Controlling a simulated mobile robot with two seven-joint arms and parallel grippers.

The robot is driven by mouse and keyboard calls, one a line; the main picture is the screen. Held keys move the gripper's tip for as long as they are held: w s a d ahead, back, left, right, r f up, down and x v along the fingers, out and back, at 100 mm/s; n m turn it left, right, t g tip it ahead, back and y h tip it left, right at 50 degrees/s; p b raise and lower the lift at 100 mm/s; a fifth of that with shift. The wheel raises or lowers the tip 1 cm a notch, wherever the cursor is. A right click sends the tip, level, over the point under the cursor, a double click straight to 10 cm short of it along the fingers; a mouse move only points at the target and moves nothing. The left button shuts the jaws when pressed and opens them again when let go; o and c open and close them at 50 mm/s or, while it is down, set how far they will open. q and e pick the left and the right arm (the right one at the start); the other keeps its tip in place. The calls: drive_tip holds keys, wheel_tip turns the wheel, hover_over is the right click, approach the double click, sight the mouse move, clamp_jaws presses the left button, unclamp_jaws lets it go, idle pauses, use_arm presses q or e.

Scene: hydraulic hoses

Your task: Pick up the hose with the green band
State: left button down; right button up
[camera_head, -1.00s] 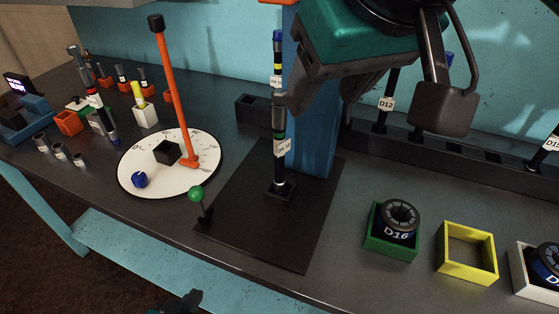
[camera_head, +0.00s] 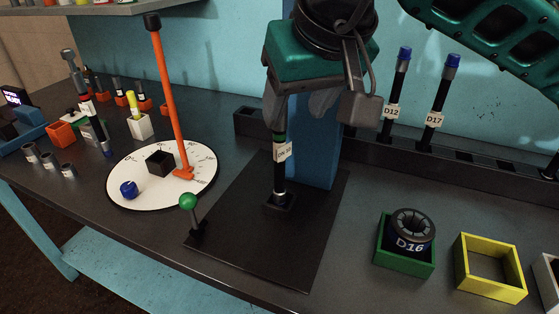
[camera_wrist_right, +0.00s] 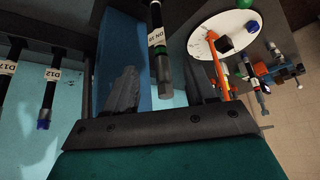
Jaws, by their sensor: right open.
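The hose with the green band (camera_head: 279,170) stands upright in a black socket on a dark plate. It carries a white label, and its green band shows just below my right gripper. My right gripper (camera_head: 294,112) is open around the hose's upper end, which its fingers partly hide in the head view. In the right wrist view, the hose (camera_wrist_right: 156,22) comes down between the two spread fingers of the gripper (camera_wrist_right: 163,92), with gaps on both sides. Its metal end lies between them. My left gripper is not in view.
A blue post (camera_head: 318,150) stands close behind the hose. A green-knobbed lever (camera_head: 188,202) and a white dial (camera_head: 140,185) with an orange pointer (camera_head: 170,100) are to the left. A green box (camera_head: 405,262) and a yellow box (camera_head: 490,285) are to the right. Blue-capped hoses (camera_head: 397,90) stand in the back rail.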

drive_tip(key=w, duration=0.1)
drive_tip(key=w+a, duration=0.1)
drive_tip(key=w, duration=0.1)
drive_tip(key=w+a+f, duration=0.1)
drive_tip(key=w, duration=0.1)
drive_tip(key=shift+a+p, duration=0.1)
drive_tip(key=shift+p, duration=0.25)
drive_tip(key=shift+w, duration=0.15)
drive_tip(key=shift+c, duration=0.4)
clamp_jaws()
idle(0.6)
